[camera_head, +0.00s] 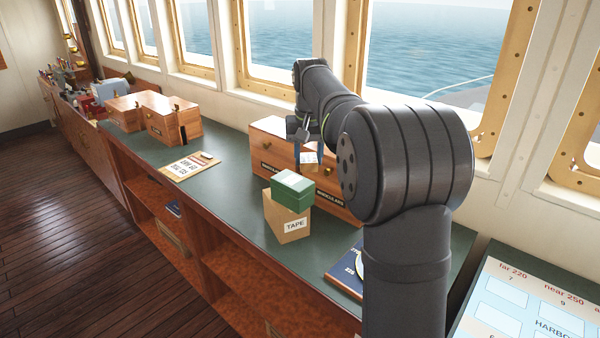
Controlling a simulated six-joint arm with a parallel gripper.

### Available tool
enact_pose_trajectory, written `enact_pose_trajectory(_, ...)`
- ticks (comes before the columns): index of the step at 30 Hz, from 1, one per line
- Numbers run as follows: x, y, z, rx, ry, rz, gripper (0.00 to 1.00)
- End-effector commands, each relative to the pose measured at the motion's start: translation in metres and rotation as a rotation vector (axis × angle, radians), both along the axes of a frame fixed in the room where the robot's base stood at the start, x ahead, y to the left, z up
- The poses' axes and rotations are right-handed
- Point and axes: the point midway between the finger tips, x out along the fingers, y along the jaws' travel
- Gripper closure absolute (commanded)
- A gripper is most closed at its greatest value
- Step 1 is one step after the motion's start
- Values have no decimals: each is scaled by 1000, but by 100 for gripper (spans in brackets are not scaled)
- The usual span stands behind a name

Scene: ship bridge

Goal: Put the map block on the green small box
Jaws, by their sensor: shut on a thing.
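The green small box (292,187) sits on top of a brown cardboard box labelled TAPE (287,221) on the counter. My gripper (306,148) is shut on a small block with white and blue faces (309,158), which I take to be the map block. The block is behind and slightly right of the green box in the picture, and appears raised above the counter. A gap in height or depth between block and green box is hard to judge. The fingers are small and partly hidden.
Wooden drawer units (268,140) stand behind the boxes by the windows; one label reads BINOCULARS. A clipboard (190,166) lies to the left on the green counter (225,195). A dark blue book (343,275) lies in front, partly behind my arm.

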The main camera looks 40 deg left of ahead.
Motion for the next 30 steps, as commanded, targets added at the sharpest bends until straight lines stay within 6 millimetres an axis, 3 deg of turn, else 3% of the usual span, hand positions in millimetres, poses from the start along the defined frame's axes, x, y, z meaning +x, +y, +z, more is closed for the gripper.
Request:
enact_pose_trajectory(6,-7,21,-13,1,-1,0,83)
enact_pose_trajectory(16,-8,20,-51,-1,0,-1,83)
enact_pose_trajectory(28,-7,21,-57,-1,-1,-1,83)
enact_pose_trajectory(29,-7,21,-57,0,-1,-1,55)
enact_pose_trajectory(30,-7,21,-56,0,-1,-1,47)
